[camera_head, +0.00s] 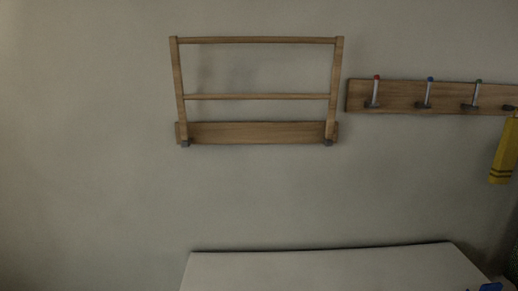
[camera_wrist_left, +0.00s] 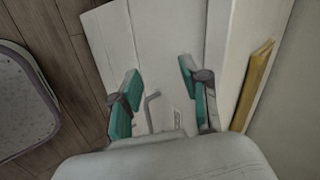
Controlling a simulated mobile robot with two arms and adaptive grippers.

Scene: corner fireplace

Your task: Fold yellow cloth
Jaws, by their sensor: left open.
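The yellow cloth (camera_head: 504,150) with dark stripes near its lower edge hangs from the hook board at the far right of the head view. It is partly cut off by the picture's edge. My left gripper (camera_wrist_left: 160,76) shows in the left wrist view with its two teal-padded fingers apart and nothing between them. It is in front of a pale panel, far enough from the cloth that the head view does not show it. My right gripper is in neither view.
A wooden hook board (camera_head: 424,98) and a wooden wall rack (camera_head: 258,132) hang on the wall. A pale flat top (camera_head: 320,272) lies below. In the wrist view, a grey handle (camera_wrist_left: 151,108) is on the panel, and a yellowish strip (camera_wrist_left: 253,85) stands right.

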